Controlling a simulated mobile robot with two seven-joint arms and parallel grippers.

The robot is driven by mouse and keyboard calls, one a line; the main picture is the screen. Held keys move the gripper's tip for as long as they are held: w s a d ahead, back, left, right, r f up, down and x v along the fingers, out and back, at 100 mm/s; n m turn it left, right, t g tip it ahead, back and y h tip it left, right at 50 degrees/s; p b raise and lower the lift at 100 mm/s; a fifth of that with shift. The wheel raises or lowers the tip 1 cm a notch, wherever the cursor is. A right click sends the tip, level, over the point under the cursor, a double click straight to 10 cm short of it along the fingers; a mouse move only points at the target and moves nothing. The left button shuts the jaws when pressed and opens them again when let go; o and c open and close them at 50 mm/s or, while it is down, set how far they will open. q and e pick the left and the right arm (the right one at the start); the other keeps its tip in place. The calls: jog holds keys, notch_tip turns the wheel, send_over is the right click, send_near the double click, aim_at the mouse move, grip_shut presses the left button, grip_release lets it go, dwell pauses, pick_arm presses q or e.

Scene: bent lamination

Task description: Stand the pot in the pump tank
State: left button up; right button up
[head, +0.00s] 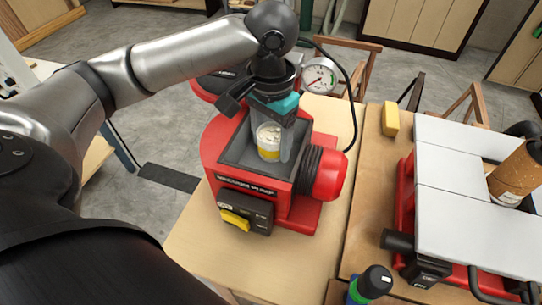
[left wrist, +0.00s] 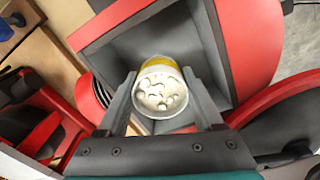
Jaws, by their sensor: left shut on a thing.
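The pot (head: 269,142) is a small clear cup with a yellow band and a pale, bubbly top. My left gripper (head: 272,135) points down and is shut on it, one finger on each side. The left wrist view shows the pot (left wrist: 160,88) upright between the fingers of the left gripper (left wrist: 160,100). The pump tank (head: 283,184) is a red box with an open, dark grey square inside. The pot is over or within this opening; whether it touches the floor I cannot tell. My right gripper is not in view.
A round pressure gauge (head: 320,76) stands behind the tank, and a red motor (head: 325,175) is at its right. A yellow block (head: 390,119), a white-topped machine (head: 450,172) and a dark-capped bottle (head: 374,282) are further right. Bare wooden tabletop (head: 300,255) lies in front.

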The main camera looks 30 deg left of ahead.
aim_at(271, 155)
pick_arm(q)
notch_tip(271, 155, down, 4)
jog(key=shift+f+b, duration=0.2)
jog(key=shift+b, duration=0.2)
jog(key=o, duration=1.1)
jog(key=shift+f, duration=0.1)
jog(key=shift+o, duration=0.2)
jog(key=shift+r, duration=0.2)
notch_tip(271, 155, up, 12)
jog(key=shift+p, duration=1.1)
